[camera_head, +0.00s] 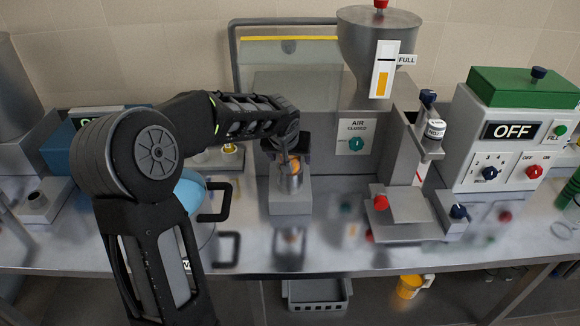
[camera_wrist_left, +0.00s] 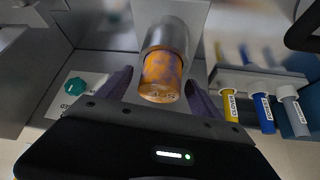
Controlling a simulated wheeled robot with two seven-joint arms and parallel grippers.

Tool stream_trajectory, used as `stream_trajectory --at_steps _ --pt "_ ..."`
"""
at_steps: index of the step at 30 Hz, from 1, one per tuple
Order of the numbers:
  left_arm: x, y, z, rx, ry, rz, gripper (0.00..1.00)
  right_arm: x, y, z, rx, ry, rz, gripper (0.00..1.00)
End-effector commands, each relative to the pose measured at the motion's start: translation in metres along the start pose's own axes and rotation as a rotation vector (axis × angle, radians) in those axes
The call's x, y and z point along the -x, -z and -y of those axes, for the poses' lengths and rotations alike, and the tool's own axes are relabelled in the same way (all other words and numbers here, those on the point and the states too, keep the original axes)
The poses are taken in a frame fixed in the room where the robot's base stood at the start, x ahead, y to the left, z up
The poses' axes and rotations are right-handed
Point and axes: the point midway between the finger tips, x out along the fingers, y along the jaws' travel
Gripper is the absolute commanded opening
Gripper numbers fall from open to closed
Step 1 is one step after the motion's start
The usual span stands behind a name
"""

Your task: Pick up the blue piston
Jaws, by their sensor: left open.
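A blue labelled cylinder (camera_wrist_left: 263,113), which may be the blue piston, sits in a row between a yellow one (camera_wrist_left: 230,106) and a grey one (camera_wrist_left: 293,110) at the right of the left wrist view. I cannot make it out surely in the head view. My left gripper (camera_head: 286,155) is open, pointing down over a metal cylinder (camera_head: 290,180) on a grey block. In the left wrist view, an orange-and-purple patterned piece (camera_wrist_left: 162,77) in that metal cylinder shows between the spread fingers. The blue cylinder is outside the fingers, to their right. My right gripper is out of view.
A hopper machine (camera_head: 378,45) with an air knob panel (camera_head: 357,137) stands behind and right of the gripper. A grey control box (camera_head: 500,150) reading OFF is farther right. A blue rounded vessel (camera_head: 190,190) with a black handle is close left. The bench front edge is mostly clear.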

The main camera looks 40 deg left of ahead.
Motion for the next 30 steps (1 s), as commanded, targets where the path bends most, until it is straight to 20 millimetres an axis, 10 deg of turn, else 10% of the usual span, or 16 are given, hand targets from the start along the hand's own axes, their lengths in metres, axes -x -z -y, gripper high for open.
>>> stream_trajectory --at_steps 30 --pt "0.0005 0.0007 -0.0002 0.000 0.000 -0.001 0.00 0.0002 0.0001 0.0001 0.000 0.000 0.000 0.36"
